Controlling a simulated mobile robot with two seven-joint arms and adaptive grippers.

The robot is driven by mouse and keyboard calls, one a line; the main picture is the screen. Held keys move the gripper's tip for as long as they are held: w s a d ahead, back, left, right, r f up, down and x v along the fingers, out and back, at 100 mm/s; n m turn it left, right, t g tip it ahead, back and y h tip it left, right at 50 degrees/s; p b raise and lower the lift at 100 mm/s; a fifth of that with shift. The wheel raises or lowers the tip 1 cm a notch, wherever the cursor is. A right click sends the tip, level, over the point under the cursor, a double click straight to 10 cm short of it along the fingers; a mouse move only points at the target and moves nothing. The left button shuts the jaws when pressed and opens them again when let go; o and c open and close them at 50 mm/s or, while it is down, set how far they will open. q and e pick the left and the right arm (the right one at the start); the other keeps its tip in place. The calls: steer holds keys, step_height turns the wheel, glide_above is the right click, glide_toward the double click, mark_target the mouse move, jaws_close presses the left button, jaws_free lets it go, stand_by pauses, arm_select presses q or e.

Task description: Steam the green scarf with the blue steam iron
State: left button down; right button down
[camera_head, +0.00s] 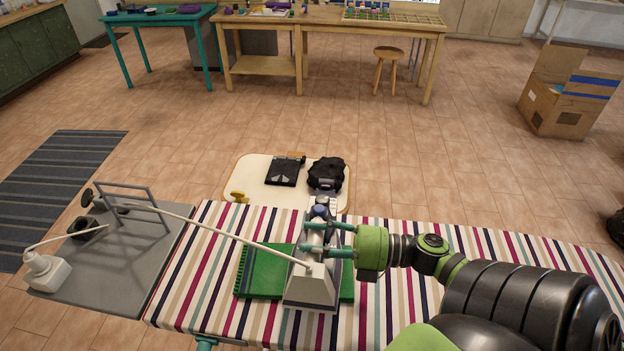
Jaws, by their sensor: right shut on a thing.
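The green scarf (259,273) lies folded flat on the striped ironing board (209,262). My right gripper (322,243) reaches in from the right and is shut on the iron's upper part, hiding some of the handle. A pale cord (212,232) runs from the iron to the left. My left gripper is not in view.
Beyond the board is a cream mat (252,178) with black items. The board right of the scarf is partly under my arm.

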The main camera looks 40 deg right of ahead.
steer(key=shift+v, duration=1)
steer(key=p+x, duration=0.1)
steer(key=x, duration=1.2)
steer(key=shift+a+r+p, duration=0.2)
steer(key=shift+a+p, duration=0.2)
steer(key=shift+a, duration=0.15)
stand_by(5.2)
